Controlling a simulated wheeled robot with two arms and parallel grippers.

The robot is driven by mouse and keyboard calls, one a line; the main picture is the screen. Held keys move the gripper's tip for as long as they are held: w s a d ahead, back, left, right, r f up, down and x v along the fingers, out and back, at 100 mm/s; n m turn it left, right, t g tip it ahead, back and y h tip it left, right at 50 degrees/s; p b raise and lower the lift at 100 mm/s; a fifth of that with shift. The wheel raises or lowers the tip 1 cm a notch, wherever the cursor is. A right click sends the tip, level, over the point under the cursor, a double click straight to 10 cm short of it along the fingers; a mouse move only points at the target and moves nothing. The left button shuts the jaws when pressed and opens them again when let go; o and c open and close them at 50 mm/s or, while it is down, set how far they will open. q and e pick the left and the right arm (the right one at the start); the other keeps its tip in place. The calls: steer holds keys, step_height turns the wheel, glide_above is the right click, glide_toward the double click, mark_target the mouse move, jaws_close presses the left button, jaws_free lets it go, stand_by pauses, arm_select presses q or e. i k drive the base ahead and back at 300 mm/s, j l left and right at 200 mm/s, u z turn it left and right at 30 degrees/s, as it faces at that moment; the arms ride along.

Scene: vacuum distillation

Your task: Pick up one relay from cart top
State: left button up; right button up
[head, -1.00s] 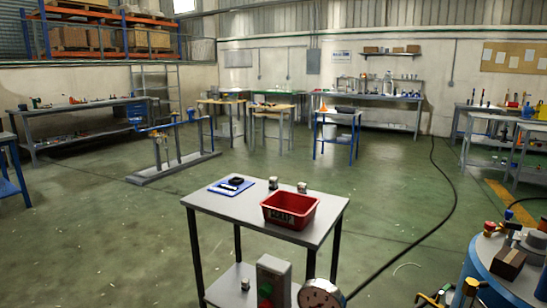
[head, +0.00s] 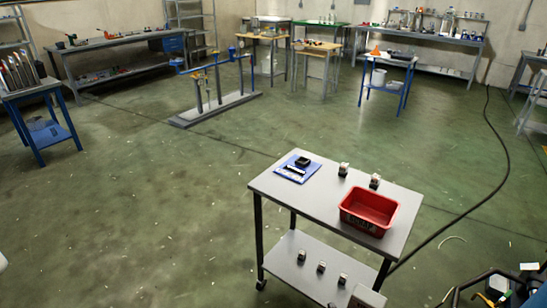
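A grey cart (head: 318,200) stands in the lower right of the head view. On its top, near the far edge, are two small dark-and-light blocks that look like relays: one relay (head: 343,169) is left of the other relay (head: 375,181). Both stand behind the red bin (head: 368,211), apart from each other. The bin's inside looks empty.
A blue board (head: 284,173) with a black item (head: 303,162) lies at the cart top's left end. Several small relay-like blocks (head: 321,267) sit on the lower shelf (head: 285,250). A black cable (head: 470,209) runs along the floor at right. The floor left of the cart is clear.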

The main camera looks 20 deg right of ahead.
mark_target(344, 168)
steer(key=i+j+u, duration=0.2)
steer(key=i, duration=0.25)
steer(key=i+j+u, duration=0.2)
steer(key=i, duration=0.25)
steer(key=l, duration=0.1)
